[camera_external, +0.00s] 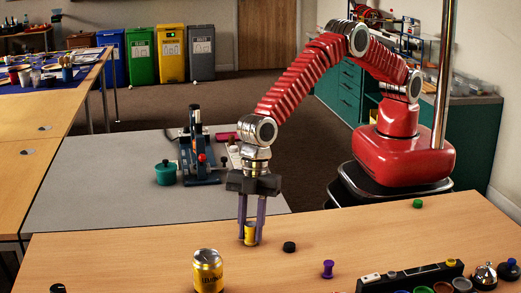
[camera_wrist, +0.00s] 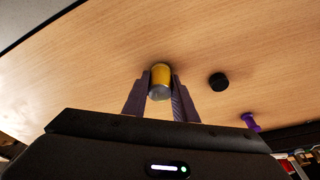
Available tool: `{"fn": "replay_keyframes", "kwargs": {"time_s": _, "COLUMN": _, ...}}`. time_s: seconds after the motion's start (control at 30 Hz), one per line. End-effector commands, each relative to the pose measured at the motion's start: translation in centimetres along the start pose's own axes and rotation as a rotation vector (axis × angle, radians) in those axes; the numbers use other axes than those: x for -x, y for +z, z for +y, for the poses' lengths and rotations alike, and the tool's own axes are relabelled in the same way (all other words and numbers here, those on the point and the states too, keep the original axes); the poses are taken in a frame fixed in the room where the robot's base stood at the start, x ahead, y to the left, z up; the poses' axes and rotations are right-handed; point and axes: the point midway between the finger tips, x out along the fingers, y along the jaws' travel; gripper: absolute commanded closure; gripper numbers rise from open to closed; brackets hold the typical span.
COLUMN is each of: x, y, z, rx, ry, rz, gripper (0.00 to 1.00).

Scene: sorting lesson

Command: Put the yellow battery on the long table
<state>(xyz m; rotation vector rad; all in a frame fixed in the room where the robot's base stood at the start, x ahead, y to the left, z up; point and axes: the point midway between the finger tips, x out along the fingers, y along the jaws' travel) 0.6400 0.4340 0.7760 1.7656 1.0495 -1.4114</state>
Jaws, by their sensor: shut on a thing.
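The yellow battery (camera_external: 250,232) is a small yellow cylinder with a pale end, between the fingers of my gripper (camera_external: 251,236) in the external view. My gripper points down, shut on the battery, at the far edge of the long wooden table (camera_external: 150,260). In the wrist view the battery (camera_wrist: 160,78) sits between the two fingertips (camera_wrist: 160,88), with the wood surface behind it. I cannot tell whether the battery touches the tabletop or hangs just above it.
A black cap (camera_external: 289,247) lies just right of my gripper, with a purple spool (camera_external: 328,269) further right. A yellow can (camera_external: 208,271) stands at the front left. A green cap (camera_external: 418,204) and black rack (camera_external: 410,278) are to the right. Wood left of the can is mostly clear.

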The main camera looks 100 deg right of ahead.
Motion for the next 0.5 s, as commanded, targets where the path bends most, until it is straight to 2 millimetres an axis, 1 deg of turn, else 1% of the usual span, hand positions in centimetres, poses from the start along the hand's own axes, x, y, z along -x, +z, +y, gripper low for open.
{"fn": "replay_keyframes", "kwargs": {"time_s": 0.03, "x": -0.13, "y": 0.02, "z": 0.00, "rx": 0.000, "ry": 0.000, "rz": 0.000, "gripper": 1.00}}
{"fn": "replay_keyframes", "kwargs": {"time_s": 0.07, "x": -0.18, "y": 0.04, "z": 0.00, "rx": 0.000, "ry": 0.000, "rz": 0.000, "gripper": 0.74}}
{"fn": "replay_keyframes", "kwargs": {"time_s": 0.3, "x": -0.14, "y": 0.04, "z": 0.00, "rx": 0.000, "ry": 0.000, "rz": 0.000, "gripper": 0.57}}
{"fn": "replay_keyframes", "kwargs": {"time_s": 0.5, "x": -0.13, "y": 0.03, "z": 0.00, "rx": 0.000, "ry": 0.000, "rz": 0.000, "gripper": 0.56}}
